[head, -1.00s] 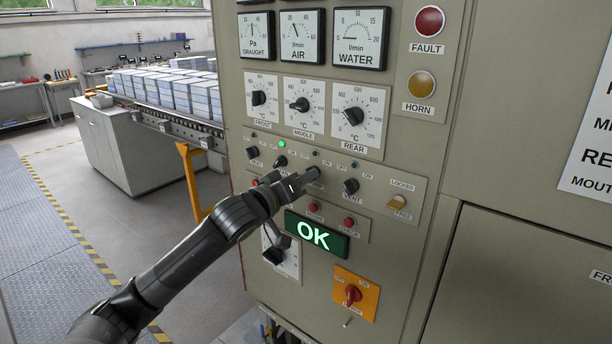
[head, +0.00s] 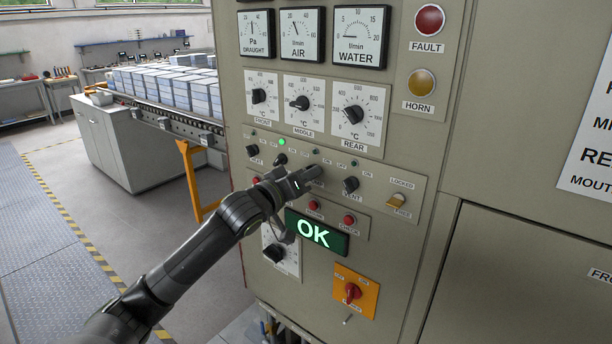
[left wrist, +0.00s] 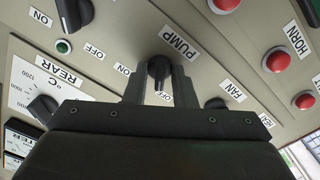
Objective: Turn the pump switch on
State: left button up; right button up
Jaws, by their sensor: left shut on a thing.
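The pump switch (left wrist: 158,72) is a small black knob beside the PUMP label in the left wrist view. My left gripper (left wrist: 158,88) has one finger on each side of this knob and is shut on it. In the head view the left gripper (head: 312,173) reaches the switch row from the left and hides the pump switch there. The panel (head: 380,180) is beige. The right gripper is in neither view.
The vent switch (head: 350,185) is close on the right of the gripper, with a key lock (head: 397,200) beyond. Red buttons (head: 314,206) and the green OK display (head: 317,233) are just below. One green lamp (head: 282,142) is lit. A red-handled main switch (head: 353,293) sits lower.

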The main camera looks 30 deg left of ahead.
pick_arm(q)
jog(key=shift+m+p, duration=0.75)
jog(key=shift+m, duration=6.05)
jog(key=o, duration=0.7)
jog(key=shift+c, duration=0.2)
